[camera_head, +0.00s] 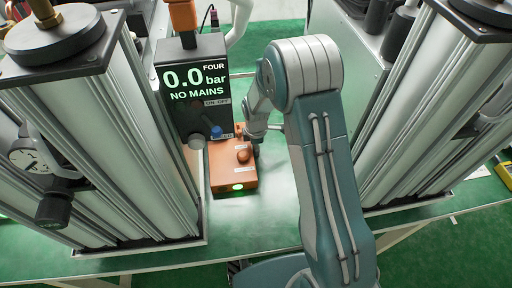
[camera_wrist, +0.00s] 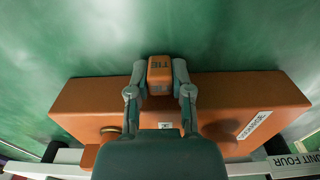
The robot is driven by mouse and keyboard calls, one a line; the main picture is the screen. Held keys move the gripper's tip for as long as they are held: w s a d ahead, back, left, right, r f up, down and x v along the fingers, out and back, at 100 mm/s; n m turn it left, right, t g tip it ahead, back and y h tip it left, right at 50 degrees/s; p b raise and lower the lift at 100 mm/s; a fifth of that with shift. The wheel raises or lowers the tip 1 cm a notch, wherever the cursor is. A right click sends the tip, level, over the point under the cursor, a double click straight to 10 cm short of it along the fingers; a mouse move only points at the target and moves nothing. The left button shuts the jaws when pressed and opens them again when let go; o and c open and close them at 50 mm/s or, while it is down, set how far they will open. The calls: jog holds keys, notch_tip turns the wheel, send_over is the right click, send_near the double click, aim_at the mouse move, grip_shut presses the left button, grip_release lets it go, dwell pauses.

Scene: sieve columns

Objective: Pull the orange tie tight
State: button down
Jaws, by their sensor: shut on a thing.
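The orange tie (camera_wrist: 160,69), a small block marked TIE, sits between my two fingertips (camera_wrist: 160,90) in the wrist view. My gripper is shut on it, with one finger against each side. The tie stands at the edge of a long orange box (camera_wrist: 85,100). In the head view the orange box (camera_head: 222,181) lies below the display, with a round orange knob (camera_head: 243,155) on top and a lit green spot on its front. My gripper (camera_head: 256,139) is at the right side of this box, and the tie cannot be made out there.
A dark display unit (camera_head: 193,85) reads 0.0 bar, NO MAINS, FOUR. Tall silver columns stand at left (camera_head: 110,130) and right (camera_head: 420,110), close to my arm. The green bench (camera_head: 250,220) is clear in front of the box.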

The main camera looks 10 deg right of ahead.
aim_at(272, 150)
jog(key=d, duration=0.5)
jog(key=shift+w+d, duration=0.1)
jog(key=shift+d, duration=0.1)
jog(key=c, duration=0.7)
grip_release()
jog(key=shift+o, duration=0.9)
jog(key=shift+d, duration=0.2)
jog(key=shift+a+r, duration=0.15)
jog(key=shift+r, duration=0.2)
notch_tip(272, 150, up, 11)
